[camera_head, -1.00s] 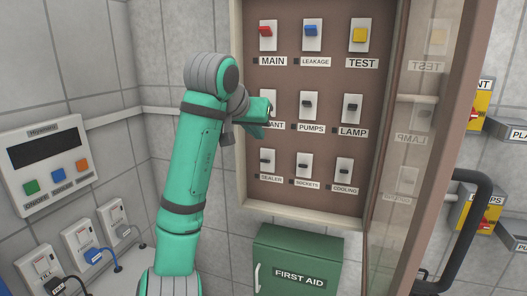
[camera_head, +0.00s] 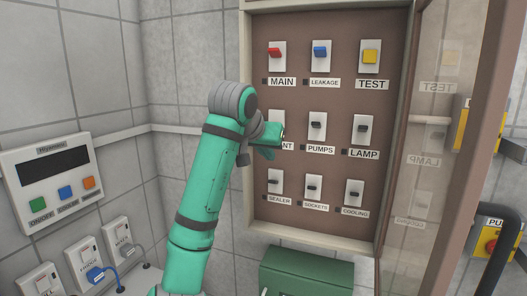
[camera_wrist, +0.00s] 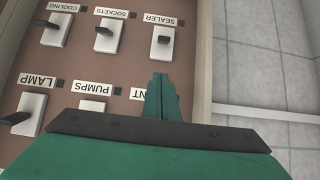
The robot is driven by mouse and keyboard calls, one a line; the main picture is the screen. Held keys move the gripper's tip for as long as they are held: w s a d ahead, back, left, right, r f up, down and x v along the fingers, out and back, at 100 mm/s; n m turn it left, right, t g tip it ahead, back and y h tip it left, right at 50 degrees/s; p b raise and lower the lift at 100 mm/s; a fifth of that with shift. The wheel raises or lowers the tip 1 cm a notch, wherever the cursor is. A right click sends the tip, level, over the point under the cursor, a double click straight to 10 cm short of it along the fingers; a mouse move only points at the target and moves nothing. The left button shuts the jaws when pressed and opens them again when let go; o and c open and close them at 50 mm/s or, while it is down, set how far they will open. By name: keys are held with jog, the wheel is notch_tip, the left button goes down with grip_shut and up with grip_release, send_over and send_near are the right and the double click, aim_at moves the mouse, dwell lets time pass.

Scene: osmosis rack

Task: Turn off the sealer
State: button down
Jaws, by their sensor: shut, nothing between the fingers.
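The sealer switch (camera_head: 275,182) is a dark toggle on a white plate, at the lower left of the switch panel. Its label "SEALER" (camera_head: 279,200) sits below it. In the wrist view, which shows the panel upside down, the sealer switch (camera_wrist: 163,42) is beyond my fingertips. My gripper (camera_head: 276,148) is shut and empty. It is in front of the panel, above the sealer switch and over the switch whose label ends in "NT". In the wrist view the closed fingers (camera_wrist: 161,85) point toward the sealer switch, apart from it in the picture.
The sockets switch (camera_head: 313,187) is right of the sealer, and the pumps switch (camera_head: 317,126) is above that. The cabinet's glass door (camera_head: 440,150) stands open at right. A green first aid box (camera_head: 305,272) is below. A control unit (camera_head: 52,175) is on the left wall.

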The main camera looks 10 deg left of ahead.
aim_at(273, 182)
jog(key=x, duration=0.4)
jog(key=shift+w+d+f, duration=0.1)
jog(key=shift+w+d, duration=0.05)
jog(key=shift+w, duration=0.1)
notch_tip(273, 182, down, 3)
jog(key=shift+s+r, duration=0.1)
jog(key=shift+s, duration=0.05)
jog(key=shift+s+f, duration=0.4)
jog(key=shift+f, duration=0.05)
jog(key=shift+s+f, duration=0.1)
jog(key=shift+a, duration=0.25)
